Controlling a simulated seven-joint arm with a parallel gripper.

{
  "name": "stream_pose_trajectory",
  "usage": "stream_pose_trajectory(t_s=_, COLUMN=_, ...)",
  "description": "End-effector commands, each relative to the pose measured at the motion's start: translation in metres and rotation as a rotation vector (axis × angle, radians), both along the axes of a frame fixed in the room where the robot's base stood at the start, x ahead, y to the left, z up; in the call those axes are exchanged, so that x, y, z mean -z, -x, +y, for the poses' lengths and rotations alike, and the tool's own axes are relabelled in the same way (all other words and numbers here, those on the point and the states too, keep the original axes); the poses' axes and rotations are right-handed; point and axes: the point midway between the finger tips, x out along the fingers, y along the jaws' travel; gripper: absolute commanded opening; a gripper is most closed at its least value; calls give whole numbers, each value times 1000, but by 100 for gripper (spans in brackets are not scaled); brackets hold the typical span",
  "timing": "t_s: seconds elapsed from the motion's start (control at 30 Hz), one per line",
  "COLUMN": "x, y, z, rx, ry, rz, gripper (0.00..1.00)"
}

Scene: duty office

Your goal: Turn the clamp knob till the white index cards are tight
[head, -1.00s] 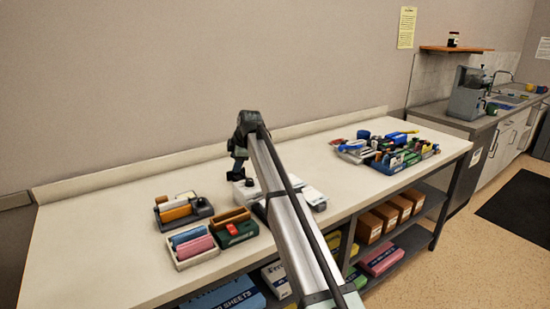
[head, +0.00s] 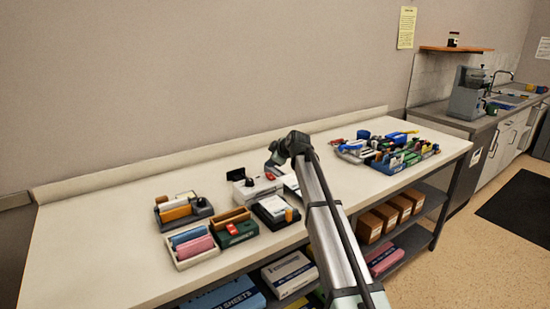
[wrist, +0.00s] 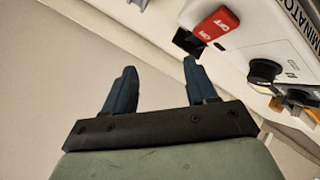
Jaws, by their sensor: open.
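My gripper (wrist: 159,66) is open, with two dark blue fingers apart and nothing between them. In the head view the gripper (head: 273,164) hangs behind the white laminator, partly hidden by my arm. The white laminator (head: 258,187) has a red switch (wrist: 215,25) and a black dial (wrist: 263,70) in the wrist view; the right finger is close to the switch, and contact cannot be told. A black unit (head: 263,215) with a white top stands in front of the laminator. I cannot pick out the clamp knob or the white index cards with certainty.
Left of the laminator are a green box (head: 236,232), a tray of blue and pink rolls (head: 180,262) and a grey holder (head: 200,209). A cluttered tray (head: 385,167) stands at the right. The worktable (head: 100,240) is bare at the left.

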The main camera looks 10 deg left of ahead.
Motion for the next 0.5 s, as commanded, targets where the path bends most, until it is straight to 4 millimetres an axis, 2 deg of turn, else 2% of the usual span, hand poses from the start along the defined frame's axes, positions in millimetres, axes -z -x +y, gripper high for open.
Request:
stream_pose_trajectory(t_s=0.2, x=0, y=-2, z=-7, rx=21, ry=-25, rz=-4, gripper=57)
stream_pose_trajectory(t_s=0.5, x=0, y=-2, z=-5, rx=20, ry=-25, rz=-4, gripper=57)
